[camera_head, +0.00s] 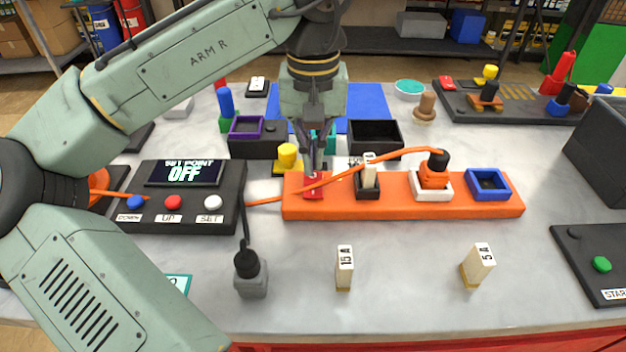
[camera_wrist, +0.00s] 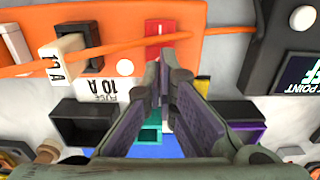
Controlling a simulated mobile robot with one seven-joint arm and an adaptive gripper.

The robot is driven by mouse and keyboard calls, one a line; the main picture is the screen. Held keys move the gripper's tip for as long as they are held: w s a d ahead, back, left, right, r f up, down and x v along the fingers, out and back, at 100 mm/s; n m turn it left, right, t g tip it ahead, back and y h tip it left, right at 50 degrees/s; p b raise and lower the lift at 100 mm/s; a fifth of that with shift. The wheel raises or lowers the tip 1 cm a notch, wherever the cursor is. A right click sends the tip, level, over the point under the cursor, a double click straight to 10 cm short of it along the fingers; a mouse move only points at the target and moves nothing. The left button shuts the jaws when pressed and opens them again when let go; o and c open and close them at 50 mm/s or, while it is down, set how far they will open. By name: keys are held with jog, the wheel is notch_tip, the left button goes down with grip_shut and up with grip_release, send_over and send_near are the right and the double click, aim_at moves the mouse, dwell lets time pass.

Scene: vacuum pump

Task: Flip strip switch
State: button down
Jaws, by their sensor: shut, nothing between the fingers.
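The orange power strip (camera_head: 400,208) lies across the middle of the table. Its red rocker switch (camera_head: 313,186) sits at the strip's left end, and also shows in the wrist view (camera_wrist: 158,30). My gripper (camera_head: 317,165) is shut and empty, pointing down with its fingertips right at or just above the switch. In the wrist view my fingertips (camera_wrist: 163,98) lie close to the switch's edge; I cannot tell whether they touch it. A fuse marked 10 A stands in the black socket (camera_head: 367,186) beside the switch. An orange plug (camera_head: 434,175) sits in the white socket (camera_head: 431,190).
An orange cord (camera_head: 340,176) runs over the strip near my gripper. The control box (camera_head: 180,195) at left reads OFF. A grey plug (camera_head: 249,275) and fuses marked 15 A (camera_head: 344,268) and 5 A (camera_head: 477,265) stand in front. A yellow-topped piece (camera_head: 288,157) is close behind the strip.

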jog(key=shift+f+b, duration=0.6)
jog(key=shift+f, duration=0.6)
dwell(0.8)
jog(key=shift+r, duration=0.15)
notch_tip(320, 180, up, 7)
jog(key=p, duration=0.6)
jog(key=shift+p, duration=0.35)
